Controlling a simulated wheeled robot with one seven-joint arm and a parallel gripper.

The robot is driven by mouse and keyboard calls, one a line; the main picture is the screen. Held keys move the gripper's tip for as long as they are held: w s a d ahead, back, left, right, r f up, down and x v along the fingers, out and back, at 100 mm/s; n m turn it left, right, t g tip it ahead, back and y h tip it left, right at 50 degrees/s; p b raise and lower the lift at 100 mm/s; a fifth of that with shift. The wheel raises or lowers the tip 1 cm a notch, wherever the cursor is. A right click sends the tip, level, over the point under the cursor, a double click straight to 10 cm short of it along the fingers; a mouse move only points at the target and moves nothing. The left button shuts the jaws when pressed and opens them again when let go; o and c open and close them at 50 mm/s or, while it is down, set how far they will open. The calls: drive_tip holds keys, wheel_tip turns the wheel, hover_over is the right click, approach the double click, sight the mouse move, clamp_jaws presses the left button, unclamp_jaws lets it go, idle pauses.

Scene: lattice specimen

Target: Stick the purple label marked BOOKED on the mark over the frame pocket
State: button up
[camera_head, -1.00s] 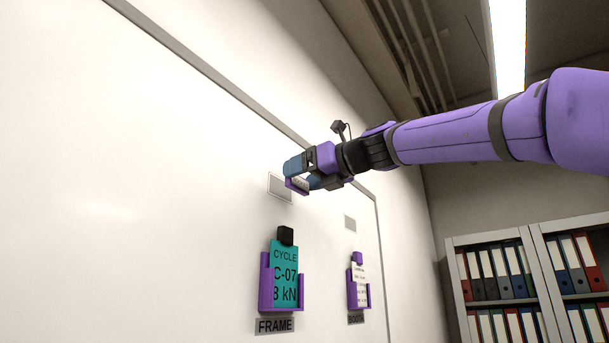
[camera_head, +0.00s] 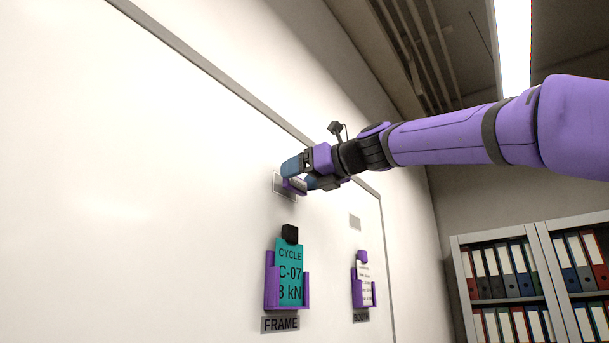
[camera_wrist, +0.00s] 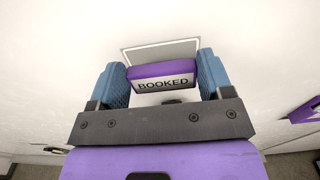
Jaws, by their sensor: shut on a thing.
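My gripper (camera_head: 296,180) is shut on the purple label (camera_head: 294,187), close to the whiteboard. In the wrist view the label (camera_wrist: 163,83) reads BOOKED and sits between the two blue fingers of the gripper (camera_wrist: 163,82). The mark (camera_head: 285,188) is a grey-outlined rectangle on the board above the frame pocket; the label and fingers cover part of it. In the wrist view the mark (camera_wrist: 160,53) shows just beyond the label. I cannot tell whether the label touches the board. The frame pocket (camera_head: 288,304) is purple and holds a teal CYCLE card (camera_head: 289,270).
A second purple pocket (camera_head: 363,302) with a white card hangs to the right, with another small mark (camera_head: 355,222) above it. The board (camera_head: 130,180) is bare to the left. Shelves of binders (camera_head: 505,280) stand at the far right.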

drive_tip(key=shift+x, duration=0.85)
idle(1.0)
drive_tip(key=shift+r, duration=0.1)
drive_tip(key=o, duration=0.9)
drive_tip(key=shift+w+a, duration=0.1)
drive_tip(key=shift+v, duration=2.6)
drive_tip(key=v, duration=1)
drive_tip(key=shift+s+d, duration=0.25)
drive_tip(key=shift+d, duration=0.05)
